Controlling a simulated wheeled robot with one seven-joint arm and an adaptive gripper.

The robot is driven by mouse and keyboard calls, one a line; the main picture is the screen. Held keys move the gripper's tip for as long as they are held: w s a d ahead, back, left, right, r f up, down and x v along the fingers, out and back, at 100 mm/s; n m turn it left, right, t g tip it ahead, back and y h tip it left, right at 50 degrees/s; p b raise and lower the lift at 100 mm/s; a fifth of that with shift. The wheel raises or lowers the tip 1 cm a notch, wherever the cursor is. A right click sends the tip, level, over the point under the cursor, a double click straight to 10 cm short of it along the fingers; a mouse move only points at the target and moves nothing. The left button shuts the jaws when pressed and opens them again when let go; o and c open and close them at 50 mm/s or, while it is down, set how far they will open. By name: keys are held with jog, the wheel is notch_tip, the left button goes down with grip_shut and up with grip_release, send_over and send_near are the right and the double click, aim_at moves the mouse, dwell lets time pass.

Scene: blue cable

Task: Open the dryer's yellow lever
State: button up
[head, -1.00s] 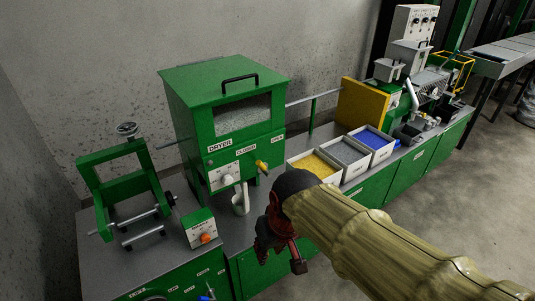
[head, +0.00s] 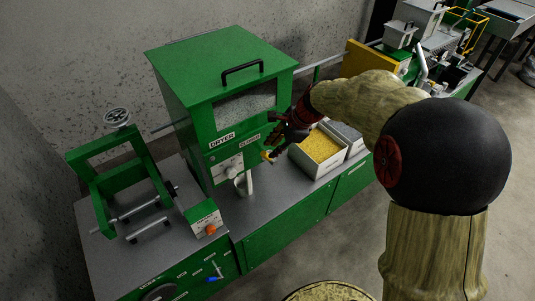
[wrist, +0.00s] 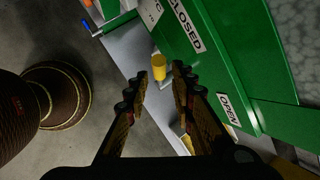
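The green dryer (head: 175,90) stands on the bench, with white labels and a dial on its front; it fills the right side of the wrist view (wrist: 222,60). The yellow lever (wrist: 159,67) shows in the wrist view as a yellow knob between the CLOSED and OPEN labels, beyond and between my fingertips. In the head view the lever (head: 267,156) is partly hidden by my gripper (head: 277,145), which is at the dryer's front right. In the wrist view my gripper (wrist: 160,88) is open, its two fingers apart with nothing between the tips.
A bin of yellow granules (head: 321,147) and a grey one (head: 345,134) stand right of the dryer. A white cup (head: 243,184) sits under the dryer's front. A control box with an orange knob (head: 209,230) and a green frame (head: 117,180) are at the left.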

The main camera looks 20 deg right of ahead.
aim_at(266, 156)
jog(key=b+x, duration=0.1)
jog(key=x, duration=0.5)
jog(key=shift+w+a+f, duration=0.1)
jog(key=shift+a+f, duration=0.1)
jog(key=shift+f, duration=0.05)
jog(key=shift+c, duration=0.9)
jog(key=c, duration=0.4)
grip_shut()
